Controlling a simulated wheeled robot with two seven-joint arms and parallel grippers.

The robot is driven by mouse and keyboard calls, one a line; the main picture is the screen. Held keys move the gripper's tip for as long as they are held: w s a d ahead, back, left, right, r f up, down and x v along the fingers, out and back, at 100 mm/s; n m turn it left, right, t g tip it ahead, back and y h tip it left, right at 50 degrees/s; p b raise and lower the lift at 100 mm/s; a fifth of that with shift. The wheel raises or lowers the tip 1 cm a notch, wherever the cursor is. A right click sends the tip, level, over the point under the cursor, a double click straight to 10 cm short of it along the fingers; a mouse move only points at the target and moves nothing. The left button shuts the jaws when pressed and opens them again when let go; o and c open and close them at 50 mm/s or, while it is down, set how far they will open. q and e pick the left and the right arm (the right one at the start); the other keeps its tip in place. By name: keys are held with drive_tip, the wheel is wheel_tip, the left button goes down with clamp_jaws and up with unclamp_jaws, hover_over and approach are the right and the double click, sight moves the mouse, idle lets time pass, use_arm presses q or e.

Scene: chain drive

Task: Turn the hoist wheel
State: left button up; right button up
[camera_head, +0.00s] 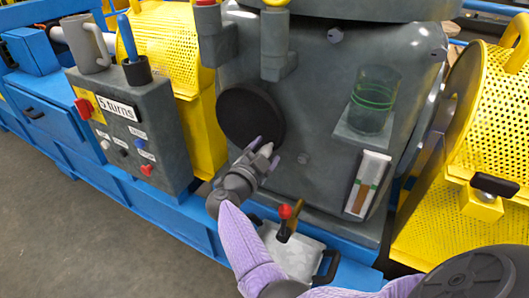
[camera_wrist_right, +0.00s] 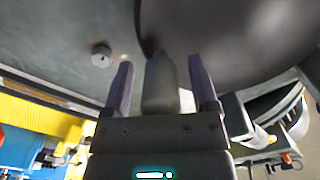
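The hoist wheel is a dark round disc (camera_head: 243,117) on the front of the grey machine housing. It also fills the upper right of the right wrist view (camera_wrist_right: 235,35). Its grey peg-like handle (camera_wrist_right: 160,80) stands between the two purple fingers of my right gripper (camera_wrist_right: 162,88). A gap shows on each side of the handle, so the fingers are open around it and do not visibly touch it. In the head view my right gripper (camera_head: 259,148) is at the wheel's lower edge, partly hiding the handle. My left gripper is not in view.
A grey control box (camera_head: 130,127) with a "5 turns" label stands left of the wheel. A red-knobbed lever (camera_head: 285,220) is below the gripper. A glass cylinder (camera_head: 375,95) on a shelf and a gauge panel (camera_head: 368,184) are to the right. Yellow perforated guards (camera_head: 475,130) flank the housing.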

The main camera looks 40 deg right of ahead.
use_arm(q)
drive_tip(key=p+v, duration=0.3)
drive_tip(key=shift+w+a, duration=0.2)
use_arm(e)
drive_tip(key=v, duration=1)
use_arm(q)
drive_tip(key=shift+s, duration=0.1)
